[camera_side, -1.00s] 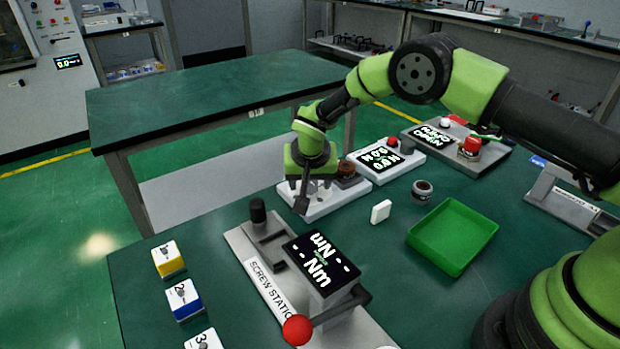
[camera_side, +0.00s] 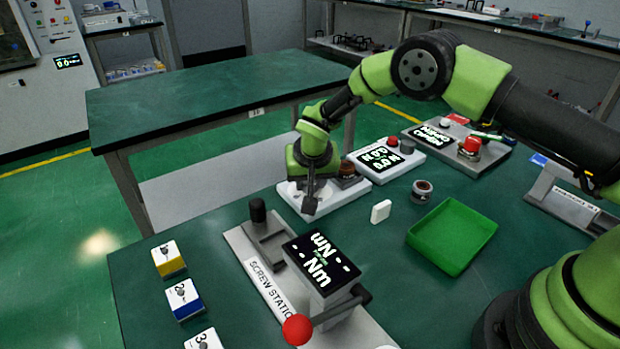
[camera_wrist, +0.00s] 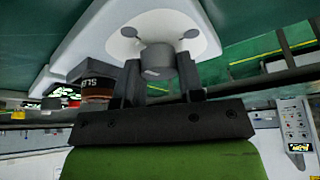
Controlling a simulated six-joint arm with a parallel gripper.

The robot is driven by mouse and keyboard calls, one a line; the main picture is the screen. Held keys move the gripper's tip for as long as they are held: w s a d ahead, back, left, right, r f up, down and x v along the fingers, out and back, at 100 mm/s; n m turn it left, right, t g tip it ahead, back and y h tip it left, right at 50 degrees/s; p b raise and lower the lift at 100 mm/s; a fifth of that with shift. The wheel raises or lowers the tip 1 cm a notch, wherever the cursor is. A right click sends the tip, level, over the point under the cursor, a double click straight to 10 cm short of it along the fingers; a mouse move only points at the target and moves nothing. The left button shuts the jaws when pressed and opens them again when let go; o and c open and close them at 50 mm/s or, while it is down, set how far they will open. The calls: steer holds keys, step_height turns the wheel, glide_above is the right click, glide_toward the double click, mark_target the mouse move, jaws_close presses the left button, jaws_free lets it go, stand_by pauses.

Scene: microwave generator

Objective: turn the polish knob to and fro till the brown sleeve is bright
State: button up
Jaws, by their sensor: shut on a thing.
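In the wrist view my gripper (camera_wrist: 158,88) is shut on a grey round knob (camera_wrist: 157,60), with one finger on each side. The knob sits in a shallow dish on a white base (camera_wrist: 85,38), between two small round grey paddles. In the side view my gripper (camera_side: 311,192) is low over this white base (camera_side: 335,199) and hides most of the knob. A dark brown cylinder (camera_side: 347,172) is beside the gripper; in the wrist view a dark cylinder with a brown lettered band (camera_wrist: 97,84) shows left of the fingers. I cannot tell which piece is the sleeve or how bright it is.
A white unit (camera_side: 384,160) with a display and red button stands behind. A small brown-topped jar (camera_side: 421,191), a white block (camera_side: 381,211) and a green tray (camera_side: 452,237) lie to the right. The screw station (camera_side: 280,290) is in front, numbered boxes (camera_side: 182,298) left.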

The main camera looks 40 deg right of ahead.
steer(key=n+y, duration=0.1)
steer(key=n, duration=0.2)
steer(key=n+y, duration=0.1)
steer(key=n, duration=0.2)
steer(key=shift+t, duration=0.3)
steer(key=n+y, duration=0.2)
steer(key=n, duration=0.3)
steer(key=shift+n, duration=0.3)
steer(key=o, duration=0.9)
steer(key=shift+r, duration=0.1)
steer(key=v, duration=0.9)
steer(key=shift+d+r, duration=0.25)
steer(key=shift+r, duration=0.15)
